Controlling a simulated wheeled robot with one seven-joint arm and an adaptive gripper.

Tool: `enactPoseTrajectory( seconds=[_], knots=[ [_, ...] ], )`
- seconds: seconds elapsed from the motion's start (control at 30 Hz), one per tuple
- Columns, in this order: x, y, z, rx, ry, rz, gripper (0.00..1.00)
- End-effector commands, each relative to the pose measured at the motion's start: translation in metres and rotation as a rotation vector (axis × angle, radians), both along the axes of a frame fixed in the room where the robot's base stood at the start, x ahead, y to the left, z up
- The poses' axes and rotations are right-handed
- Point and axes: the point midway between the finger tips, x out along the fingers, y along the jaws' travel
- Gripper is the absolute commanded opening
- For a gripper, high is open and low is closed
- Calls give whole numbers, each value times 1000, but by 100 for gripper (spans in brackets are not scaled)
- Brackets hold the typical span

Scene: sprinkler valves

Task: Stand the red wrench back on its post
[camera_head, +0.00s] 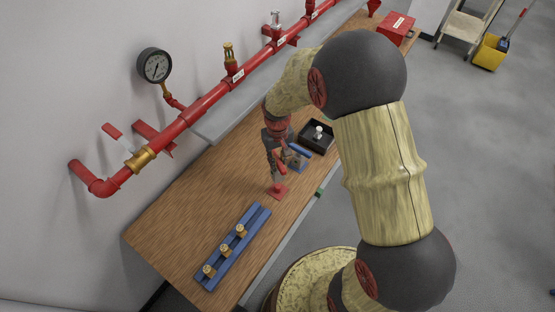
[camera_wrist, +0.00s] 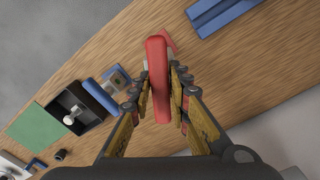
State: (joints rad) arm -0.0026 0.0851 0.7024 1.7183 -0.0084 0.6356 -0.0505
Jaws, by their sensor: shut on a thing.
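My gripper (camera_head: 278,168) points down over the wooden bench. In the wrist view, my gripper (camera_wrist: 158,98) is shut on the red wrench (camera_wrist: 158,75), a long red bar lying between the two fingers. A flat red piece (camera_wrist: 168,42) shows just beyond the wrench's far end. In the head view, a red plate (camera_head: 277,191) lies on the bench directly below my gripper; it may be the post's base. The post itself cannot be made out. Whether the wrench touches the red plate is hidden.
A blue rail (camera_head: 254,224) with brass fittings lies toward the bench's front. A black tray (camera_head: 329,145) with a white-topped part and a blue block (camera_head: 298,165) stand behind my gripper. A red pipe (camera_head: 205,103) with a gauge (camera_head: 154,65) runs along the wall.

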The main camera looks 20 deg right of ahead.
Motion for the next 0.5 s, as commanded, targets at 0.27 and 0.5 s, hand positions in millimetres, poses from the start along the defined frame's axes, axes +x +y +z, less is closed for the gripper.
enactPoseTrajectory(
  seconds=[0.27, 0.5],
  knots=[
    [0, 0, -26, 0, -1, 0, 0],
    [0, 0, -46, 0, -1, 0, 0]
  ],
)
